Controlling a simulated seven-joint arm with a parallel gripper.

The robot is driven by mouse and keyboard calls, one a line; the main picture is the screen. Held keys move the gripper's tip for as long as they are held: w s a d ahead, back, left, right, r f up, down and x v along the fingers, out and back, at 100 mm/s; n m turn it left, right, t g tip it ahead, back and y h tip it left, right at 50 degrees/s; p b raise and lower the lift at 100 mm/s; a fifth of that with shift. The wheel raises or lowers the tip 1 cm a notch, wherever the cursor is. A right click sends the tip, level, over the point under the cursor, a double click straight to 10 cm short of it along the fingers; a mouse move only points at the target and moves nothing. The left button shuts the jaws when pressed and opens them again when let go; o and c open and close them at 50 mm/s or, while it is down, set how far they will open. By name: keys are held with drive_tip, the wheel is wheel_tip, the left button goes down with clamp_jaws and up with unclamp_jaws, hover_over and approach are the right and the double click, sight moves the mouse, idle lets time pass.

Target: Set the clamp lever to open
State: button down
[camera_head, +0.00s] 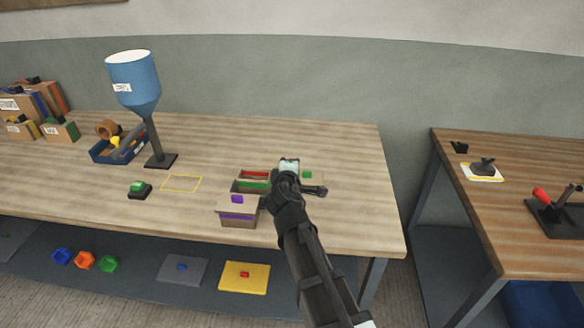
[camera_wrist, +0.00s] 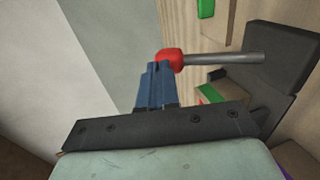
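The lever in the wrist view has a red knob (camera_wrist: 171,57), a grey metal rod (camera_wrist: 225,58) and a dark grey block (camera_wrist: 278,75) at its other end. My gripper (camera_wrist: 158,66) has its blue fingers together, with the tips at the red knob. The knob overlaps one fingertip; I cannot tell whether they touch. In the head view my gripper (camera_head: 289,166) is over the bench's right part, beside the mould boxes, and hides the knob. Another device with a red handle (camera_head: 541,195) and dark base (camera_head: 548,218) stands on the right bench.
A box with a purple square (camera_head: 237,212) and boxes with green and red strips stand left of my arm. A blue hopper (camera_head: 134,82), a blue bin (camera_head: 108,150) and a green button (camera_head: 138,188) are further left. The bench front is mostly clear.

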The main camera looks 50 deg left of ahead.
drive_tip(key=r+v, duration=0.2)
drive_tip(key=v, duration=1.1)
drive_tip(key=shift+r, duration=0.45)
